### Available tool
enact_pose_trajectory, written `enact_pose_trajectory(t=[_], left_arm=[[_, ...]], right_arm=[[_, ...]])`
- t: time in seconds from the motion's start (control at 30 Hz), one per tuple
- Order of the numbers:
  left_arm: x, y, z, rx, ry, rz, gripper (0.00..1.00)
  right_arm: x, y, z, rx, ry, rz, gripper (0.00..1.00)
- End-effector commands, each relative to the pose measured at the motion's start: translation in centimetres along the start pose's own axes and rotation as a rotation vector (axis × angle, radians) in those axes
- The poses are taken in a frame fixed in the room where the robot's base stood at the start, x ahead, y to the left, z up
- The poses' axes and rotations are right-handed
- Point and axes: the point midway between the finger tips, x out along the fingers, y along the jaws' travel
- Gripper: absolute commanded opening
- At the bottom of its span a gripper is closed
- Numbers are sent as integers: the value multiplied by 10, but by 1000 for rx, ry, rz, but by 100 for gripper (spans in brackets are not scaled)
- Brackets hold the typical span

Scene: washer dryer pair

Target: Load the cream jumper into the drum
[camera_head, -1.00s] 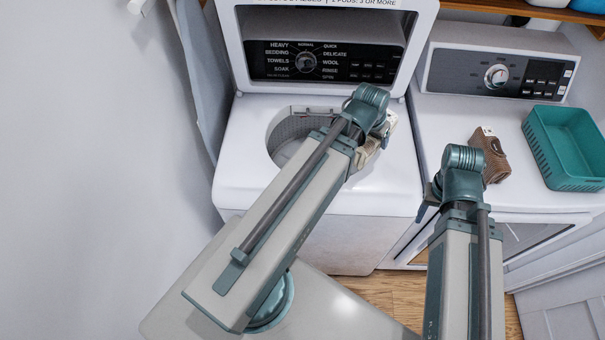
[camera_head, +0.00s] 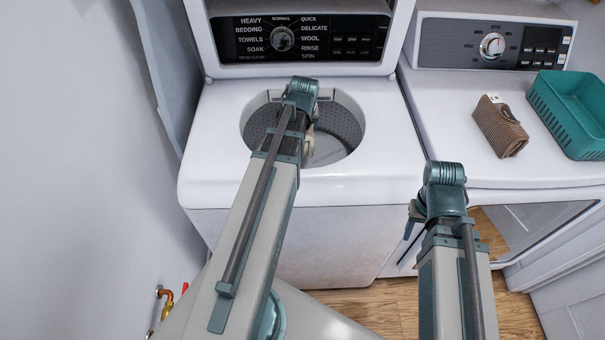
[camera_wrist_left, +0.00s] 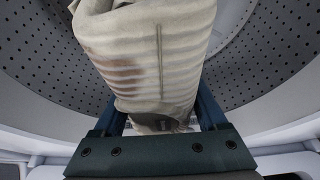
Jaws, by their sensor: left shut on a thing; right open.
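The cream jumper (camera_wrist_left: 150,65) is a folded cream bundle with a brownish stain, held between the fingers of my left gripper (camera_wrist_left: 163,118) in the left wrist view. In the head view only a small pale part of the jumper (camera_head: 309,142) shows beside my left arm, which hides the rest and the left fingers. The jumper is at the round opening of the top-loading washer's drum (camera_head: 345,125). The drum's perforated wall (camera_wrist_left: 45,75) surrounds it in the wrist view. My right gripper (camera_head: 411,224) is open and empty, in front of the machines.
The washer's lid (camera_head: 205,35) stands open behind the drum. On the dryer (camera_head: 445,110) to the right lie a brown ribbed folded item (camera_head: 500,125) and a teal basket (camera_head: 565,125). A wall is close on the left, with pipe valves (camera_head: 165,293) low down.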

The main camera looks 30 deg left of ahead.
Motion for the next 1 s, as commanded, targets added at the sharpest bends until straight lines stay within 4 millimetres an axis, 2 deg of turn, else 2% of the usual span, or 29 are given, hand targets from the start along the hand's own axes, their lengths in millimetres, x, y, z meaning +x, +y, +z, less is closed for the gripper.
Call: enact_pose_trajectory(t=[0.27, 0.67, 1.0], left_arm=[[8, -1, 2, -3, 1, -1, 0], [57, -1, 23, -2, 1, -1, 0], [64, -1, 26, -2, 1, -1, 0]], right_arm=[[8, -1, 0, 0, 0, 0, 50], [62, -6, -4, 0, 0, 0, 50], [69, -7, -4, -1, 0, 0, 50]])
